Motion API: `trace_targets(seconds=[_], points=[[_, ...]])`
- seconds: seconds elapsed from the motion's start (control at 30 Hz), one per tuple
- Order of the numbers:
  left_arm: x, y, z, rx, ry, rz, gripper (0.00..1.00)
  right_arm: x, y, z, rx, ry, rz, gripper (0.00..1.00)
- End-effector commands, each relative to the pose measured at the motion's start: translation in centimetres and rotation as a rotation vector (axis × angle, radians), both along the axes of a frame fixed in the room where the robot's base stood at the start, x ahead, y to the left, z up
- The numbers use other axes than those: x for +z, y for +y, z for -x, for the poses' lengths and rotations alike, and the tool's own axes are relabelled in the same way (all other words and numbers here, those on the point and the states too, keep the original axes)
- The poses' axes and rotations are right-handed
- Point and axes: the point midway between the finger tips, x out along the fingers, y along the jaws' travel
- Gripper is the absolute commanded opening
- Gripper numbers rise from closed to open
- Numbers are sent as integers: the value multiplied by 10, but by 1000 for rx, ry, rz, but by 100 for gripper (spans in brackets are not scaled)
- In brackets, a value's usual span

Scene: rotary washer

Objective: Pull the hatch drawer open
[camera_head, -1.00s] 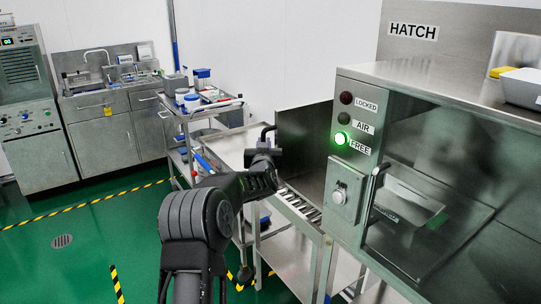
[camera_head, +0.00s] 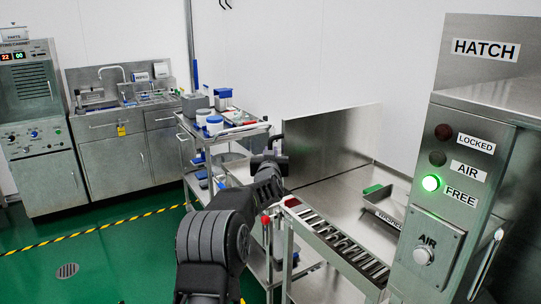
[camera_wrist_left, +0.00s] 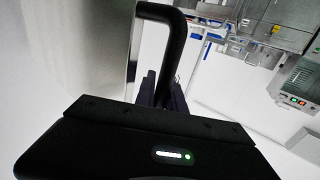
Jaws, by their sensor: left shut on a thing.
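The hatch housing (camera_head: 460,165) stands at the right in the head view, with a HATCH sign above it. The hatch drawer is out to its left: an upright steel front panel (camera_head: 335,142) and a flat steel bed (camera_head: 335,205) behind it. My left gripper (camera_head: 268,160) is at the panel's left edge, shut on the black drawer handle. In the left wrist view the bent black handle (camera_wrist_left: 176,40) rises from between the fingers (camera_wrist_left: 160,92), beside the steel panel. The fingertips are partly hidden. My right gripper is not in view.
A small steel tray (camera_head: 385,208) sits on the bed near the housing. The FREE lamp (camera_head: 431,183) is lit green. A slotted rail (camera_head: 335,240) runs along the front. A loaded trolley (camera_head: 225,130) stands close behind my left arm.

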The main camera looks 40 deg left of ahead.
Motion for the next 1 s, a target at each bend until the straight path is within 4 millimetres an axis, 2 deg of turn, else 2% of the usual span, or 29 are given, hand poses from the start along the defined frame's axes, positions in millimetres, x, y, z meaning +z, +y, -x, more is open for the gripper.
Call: trace_targets(seconds=[0.4,0.43,0.5,0.83,1.0], points=[[-1,0,0,0,2,1,0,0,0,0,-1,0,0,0],[-1,0,0,0,2,1,17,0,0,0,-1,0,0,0],[-1,0,0,0,2,1,22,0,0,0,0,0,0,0],[-1,-1,1,-1,2,1,23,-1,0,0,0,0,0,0],[-1,-9,10,-1,1,1,23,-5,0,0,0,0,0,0]])
